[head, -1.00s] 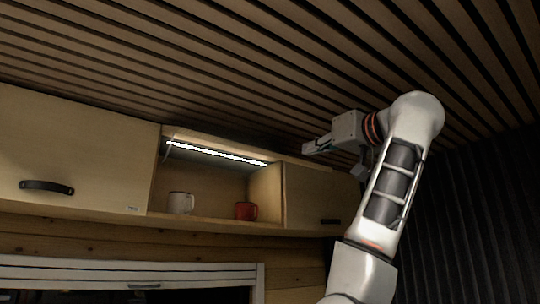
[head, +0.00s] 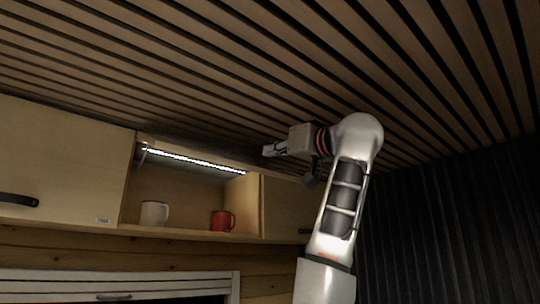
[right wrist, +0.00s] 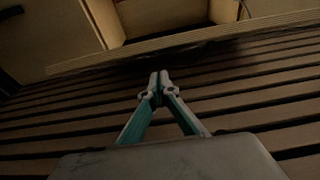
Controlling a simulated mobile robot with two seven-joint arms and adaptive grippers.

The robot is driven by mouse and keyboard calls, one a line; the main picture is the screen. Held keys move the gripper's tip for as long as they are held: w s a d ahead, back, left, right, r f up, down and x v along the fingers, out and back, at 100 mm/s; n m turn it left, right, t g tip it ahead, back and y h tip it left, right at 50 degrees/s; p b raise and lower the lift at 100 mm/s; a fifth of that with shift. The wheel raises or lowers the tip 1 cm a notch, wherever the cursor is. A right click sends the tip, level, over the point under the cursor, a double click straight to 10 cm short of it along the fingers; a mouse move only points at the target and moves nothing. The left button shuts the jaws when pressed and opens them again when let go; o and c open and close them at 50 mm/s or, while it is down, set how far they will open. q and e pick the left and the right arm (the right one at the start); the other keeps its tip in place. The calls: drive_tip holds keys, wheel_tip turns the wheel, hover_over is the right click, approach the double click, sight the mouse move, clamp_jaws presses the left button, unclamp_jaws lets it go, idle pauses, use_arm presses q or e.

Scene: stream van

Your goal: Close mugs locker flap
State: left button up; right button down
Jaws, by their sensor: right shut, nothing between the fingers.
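The mugs locker (head: 190,234) is an open wooden compartment in the wall cabinet row, with a white mug (head: 153,213) and a red mug (head: 220,221) inside. Its front is uncovered. My right gripper (head: 268,151) is shut and empty, just under the ceiling near the locker's upper right corner, pointing left. My left gripper is not in view.
A bright light strip (head: 195,160) runs along the top of the opening. Closed cabinet fronts stand left (head: 60,170) and right (head: 285,210) of it. The slatted ceiling (head: 250,60) is close above my right gripper, leaving a narrow gap over the cabinets.

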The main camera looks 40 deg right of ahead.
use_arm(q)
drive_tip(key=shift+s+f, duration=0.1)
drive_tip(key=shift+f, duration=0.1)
use_arm(e)
drive_tip(key=shift+w+f, duration=0.3)
drive_tip(key=shift+f, duration=0.35)
drive_tip(key=shift+w+f, duration=0.25)
drive_tip(key=shift+f, duration=0.4)
